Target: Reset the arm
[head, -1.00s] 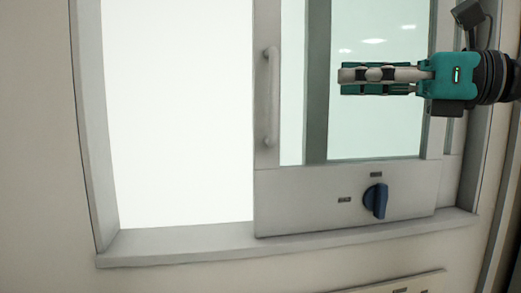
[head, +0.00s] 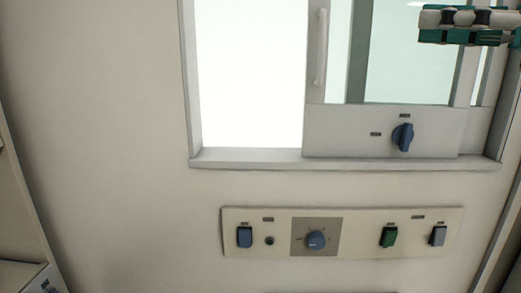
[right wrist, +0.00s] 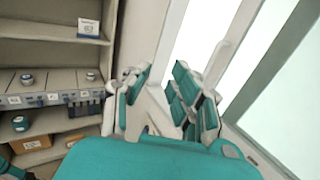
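My right gripper (head: 440,27) is at the top right of the head view, in front of the glass sliding door (head: 400,60), partly cut off by the frame edge. In the right wrist view its two teal-padded fingers (right wrist: 160,85) stand apart with nothing between them. My left gripper does not show in the head view.
A control panel (head: 270,245) with a blue dial (head: 316,240) and several switches is below the opening. In the right wrist view, shelves (right wrist: 40,55) with jars and boxes stand at the left. The wall left of the opening is bare.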

